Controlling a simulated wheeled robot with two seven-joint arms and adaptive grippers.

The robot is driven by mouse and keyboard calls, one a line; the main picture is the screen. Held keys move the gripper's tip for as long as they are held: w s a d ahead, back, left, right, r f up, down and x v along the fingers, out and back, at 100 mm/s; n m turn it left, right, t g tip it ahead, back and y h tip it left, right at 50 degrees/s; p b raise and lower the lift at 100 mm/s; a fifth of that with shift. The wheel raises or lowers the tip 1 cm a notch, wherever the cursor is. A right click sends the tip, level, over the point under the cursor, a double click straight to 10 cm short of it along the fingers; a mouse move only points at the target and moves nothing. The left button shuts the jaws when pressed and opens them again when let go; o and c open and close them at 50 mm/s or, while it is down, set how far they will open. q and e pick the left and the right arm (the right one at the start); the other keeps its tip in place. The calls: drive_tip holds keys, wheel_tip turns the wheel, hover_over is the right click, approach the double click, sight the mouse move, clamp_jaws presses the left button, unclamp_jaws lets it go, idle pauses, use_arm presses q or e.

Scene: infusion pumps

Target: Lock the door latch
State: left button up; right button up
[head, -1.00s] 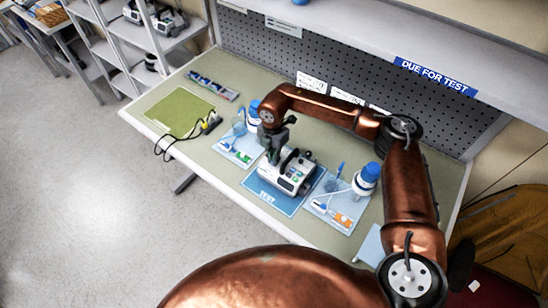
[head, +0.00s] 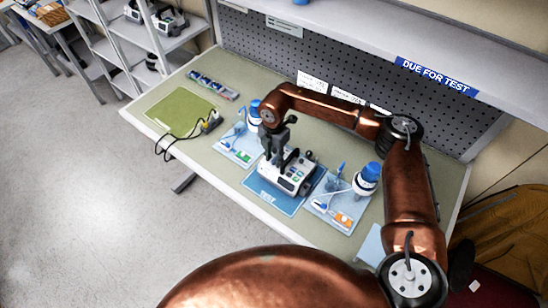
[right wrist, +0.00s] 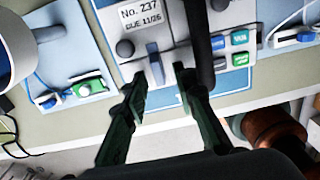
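The infusion pump (head: 288,178) is a white and grey box on the blue TEST mat (head: 269,194) at the front middle of the bench. My right gripper (head: 273,159) is over the pump's left part. In the right wrist view, the pump face (right wrist: 181,60) has a label "No. 237", a dark knob and coloured buttons. A grey-blue upright lever, seemingly the door latch (right wrist: 155,66), stands between the tips of my open right gripper (right wrist: 159,82). I see gaps on both sides of it. A dark rod hangs in front of the pump. My left gripper is not in view.
Light-blue trays with tubing and clips flank the pump, left (head: 239,153) and right (head: 331,214). Each has a blue-capped bottle, the right one (head: 366,179) near my arm. A green mat (head: 180,112) and a cable lie at the left. A shelf overhangs the back.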

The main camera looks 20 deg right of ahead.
sight(274, 160)
wheel_tip(274, 160, up, 12)
idle(0.4)
idle(0.4)
